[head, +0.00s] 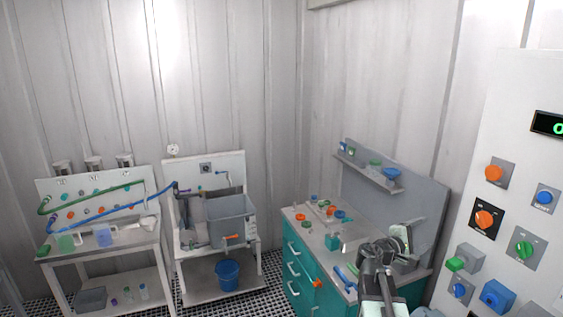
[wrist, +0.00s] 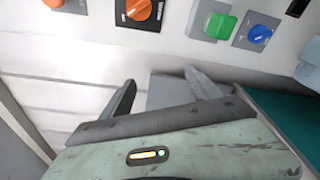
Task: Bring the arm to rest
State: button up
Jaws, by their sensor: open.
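My gripper (wrist: 160,79) is open in the wrist view. Its two dark fingers stand apart with nothing between them. A white control panel (wrist: 75,25) lies beyond the fingertips; I cannot tell the exact gap. My arm (head: 378,280) shows at the lower right in the head view, in front of the teal workbench and left of the control panel (head: 510,120). It hides part of the bench's right end.
The panel carries orange knobs (head: 485,219), a green button (head: 456,264) and blue knobs. The teal drawer bench (head: 300,262) holds small loose parts. A sink stand with a grey basin (head: 230,218), a blue bucket (head: 228,275) and a hose rack (head: 95,192) stand left.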

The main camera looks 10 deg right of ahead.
jog(key=s+a+f+m+g+y+b, duration=0.2)
jog(key=a+f+m+y+b, duration=0.35)
jog(key=a+f, duration=1.55)
jog(key=s+a+f+m+g+y, duration=0.1)
jog(key=s+a+f+g+y, duration=0.1)
jog(key=s+a+f+y, duration=0.3)
jog(key=s+a+f+m+g+y+b, duration=0.1)
jog(key=s+a+f+y, duration=0.4)
jog(key=a, duration=0.6)
jog(key=shift+f+m+g+y, duration=0.15)
jog(key=shift+m+g+y, duration=0.2)
jog(key=shift+m+g, duration=0.45)
